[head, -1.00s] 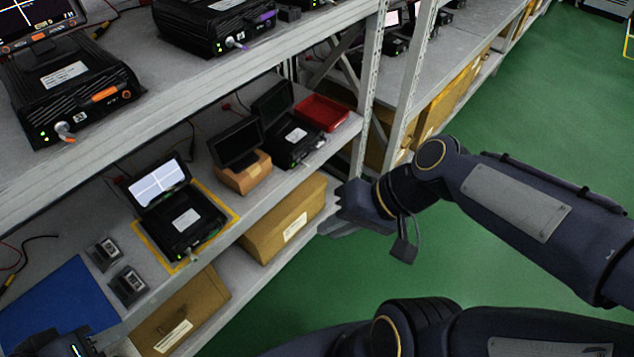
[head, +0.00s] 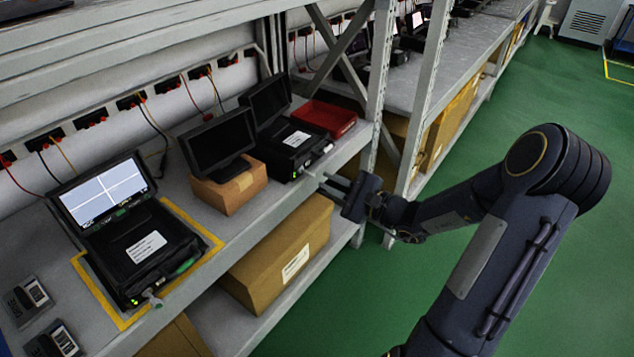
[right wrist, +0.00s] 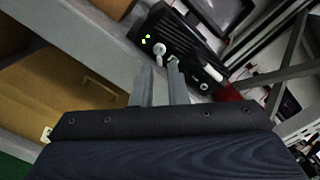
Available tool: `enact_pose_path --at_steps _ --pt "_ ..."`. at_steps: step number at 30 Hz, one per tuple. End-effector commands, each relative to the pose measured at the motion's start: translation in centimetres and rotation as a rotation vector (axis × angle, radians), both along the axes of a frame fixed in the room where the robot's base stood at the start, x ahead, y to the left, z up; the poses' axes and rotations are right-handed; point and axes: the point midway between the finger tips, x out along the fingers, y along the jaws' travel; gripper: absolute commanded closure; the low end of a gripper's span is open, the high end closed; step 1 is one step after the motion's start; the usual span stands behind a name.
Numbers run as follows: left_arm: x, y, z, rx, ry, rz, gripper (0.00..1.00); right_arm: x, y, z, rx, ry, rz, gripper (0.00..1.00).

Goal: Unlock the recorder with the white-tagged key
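A black recorder (head: 293,139) with a raised screen lid and a white label stands at the right end of the middle shelf. It also shows in the right wrist view (right wrist: 185,32), with green lights and a pale round key-like piece (right wrist: 160,48) on its front. I cannot make out a white tag for certain. My right gripper (head: 322,184) is just in front of and below that recorder's front. My left gripper is out of view.
Another open recorder (head: 145,250) sits inside a yellow outline at left. A monitor (head: 218,143) on a cardboard box and a red tray (head: 325,117) flank the right recorder. A shelf post (head: 375,90) stands right of the tray. Green floor is clear at right.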

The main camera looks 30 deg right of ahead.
Motion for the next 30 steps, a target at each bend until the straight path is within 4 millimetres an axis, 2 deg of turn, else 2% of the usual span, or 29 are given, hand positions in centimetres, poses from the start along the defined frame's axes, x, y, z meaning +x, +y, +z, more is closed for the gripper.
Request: enact_pose_path --at_steps 3,9,18,22,30 --pt "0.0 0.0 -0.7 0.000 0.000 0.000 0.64 1.8 1.0 -0.2 0.001 -0.001 0.004 0.86" --pt "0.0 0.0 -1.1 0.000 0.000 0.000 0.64 3.5 1.7 -0.1 -0.001 0.000 0.002 0.86" --pt "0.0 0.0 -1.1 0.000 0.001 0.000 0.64 3.8 1.8 0.0 -0.001 0.001 0.001 0.86" --pt "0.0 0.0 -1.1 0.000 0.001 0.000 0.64 3.8 1.8 0.0 -0.001 0.001 0.001 1.00" --pt "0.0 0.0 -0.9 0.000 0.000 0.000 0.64 3.8 1.8 0.0 0.007 0.006 0.002 1.00"
